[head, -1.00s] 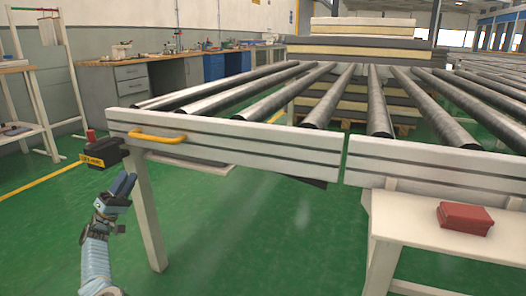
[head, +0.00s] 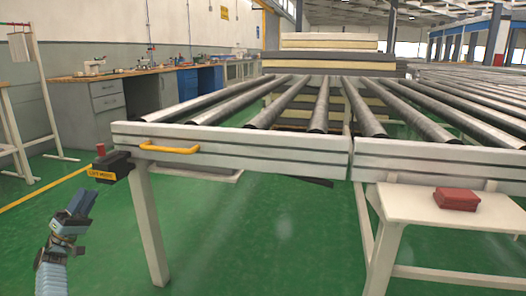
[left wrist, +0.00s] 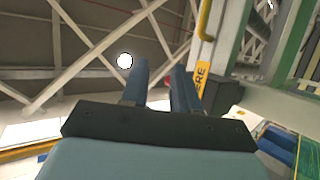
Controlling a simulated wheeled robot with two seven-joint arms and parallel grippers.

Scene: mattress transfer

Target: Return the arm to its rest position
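My left gripper (head: 75,208) is at the lower left of the head view, in front of the left end of the roller table (head: 235,155) and below its yellow handle (head: 170,148). Its blue fingers point up and hold nothing. In the left wrist view the two fingers (left wrist: 160,92) stand apart with a gap between them, pointing toward the ceiling. The gripper is clear of the table. My right gripper is in neither view.
A black control box with a yellow label (head: 104,171) and a red button hangs at the table's left corner, just above my gripper. A red box (head: 457,198) lies on a white side table (head: 415,206) at right. Green floor (head: 265,240) is open between.

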